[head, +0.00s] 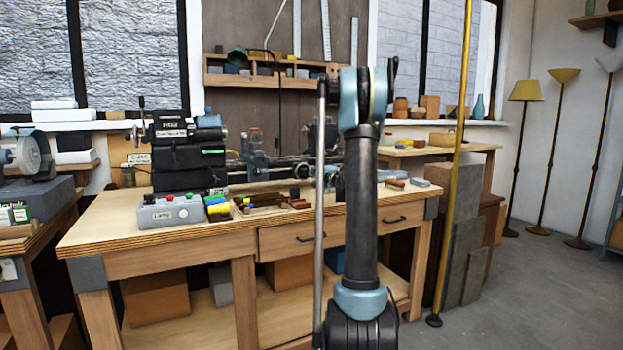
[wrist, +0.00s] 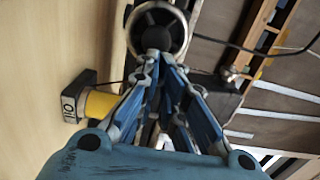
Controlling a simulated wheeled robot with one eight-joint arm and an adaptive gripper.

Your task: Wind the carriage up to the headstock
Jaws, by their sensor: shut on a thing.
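The lathe stands at the back of the bench in the head view. Its black headstock (head: 187,158) is at the left end, and the bed (head: 285,170) runs right from it. A grey block that looks like the carriage (head: 257,160) sits on the bed, a short way right of the headstock. In the wrist view a round handwheel (wrist: 130,32) with a pale metal rim is at the top. My gripper (wrist: 158,48) is shut on a dark knob (wrist: 157,36) at this wheel. In the head view my arm hides the gripper and part of the lathe's right side.
A yellow cylinder (wrist: 98,104) with an OIL label stands left of my fingers. A grey control box (head: 170,212) with coloured buttons and small coloured parts (head: 218,208) lie along the bench front (head: 110,233). A tall brass pole (head: 455,150) stands at right.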

